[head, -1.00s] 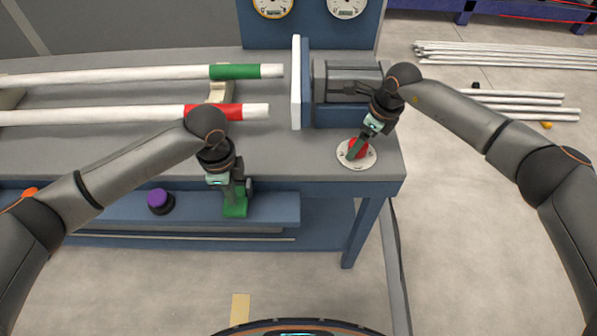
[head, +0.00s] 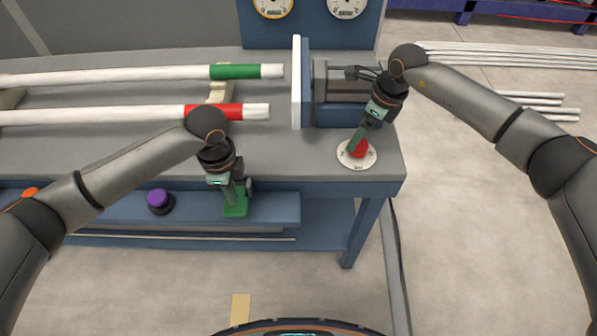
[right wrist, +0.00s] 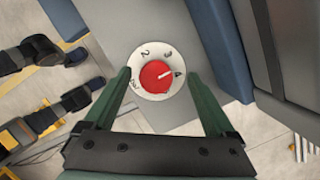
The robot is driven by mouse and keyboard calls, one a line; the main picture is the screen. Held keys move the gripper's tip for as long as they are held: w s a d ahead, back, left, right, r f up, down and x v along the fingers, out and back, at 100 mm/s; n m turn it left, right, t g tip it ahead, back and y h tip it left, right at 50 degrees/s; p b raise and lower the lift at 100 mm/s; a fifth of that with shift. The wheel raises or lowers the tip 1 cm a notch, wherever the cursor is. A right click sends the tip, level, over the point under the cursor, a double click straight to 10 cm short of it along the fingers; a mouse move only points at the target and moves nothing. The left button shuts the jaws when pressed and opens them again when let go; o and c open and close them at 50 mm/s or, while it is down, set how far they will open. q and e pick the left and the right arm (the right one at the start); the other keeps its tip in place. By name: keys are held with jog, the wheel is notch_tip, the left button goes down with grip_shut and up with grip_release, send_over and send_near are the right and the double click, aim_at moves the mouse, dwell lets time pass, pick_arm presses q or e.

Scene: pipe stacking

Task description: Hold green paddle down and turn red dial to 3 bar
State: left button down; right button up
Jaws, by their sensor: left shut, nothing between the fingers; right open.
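The green paddle (head: 236,209) is on the blue ledge at the table's front. My left gripper (head: 232,203) is shut with its fingertips down at the paddle; whether they press it is hard to tell. The red dial (head: 359,148) sits on a white numbered disc at the table's front right corner. In the right wrist view the dial (right wrist: 156,76) has its white pointer near the 4, slightly towards the 3. My right gripper (head: 356,142) is open above the dial, and in its wrist view the fingers (right wrist: 156,78) lie on either side of the knob.
A purple button (head: 159,200) is on the ledge left of the paddle. White pipes with green (head: 236,72) and red (head: 213,112) bands lie on the table. A white upright plate (head: 297,82) and a grey machine (head: 335,80) stand behind the dial. Two gauges (head: 347,7) are at the back.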

aim_at(358, 147)
jog(key=m, duration=0.4)
jog(key=shift+t+h, duration=0.3)
jog(key=shift+h, duration=0.1)
jog(key=m+h, duration=0.1)
jog(key=m, duration=0.3)
jog(key=shift+m+t, duration=0.3)
jog(key=m, duration=0.4)
jog(key=shift+h, duration=0.4)
jog(key=m+h, duration=0.1)
jog(key=m, duration=0.3)
jog(key=shift+m, duration=0.3)
jog(key=shift+s+f, duration=0.15)
jog(key=shift+f, duration=0.8)
jog(key=shift+s+f, duration=0.1)
jog(key=shift+f, duration=0.8)
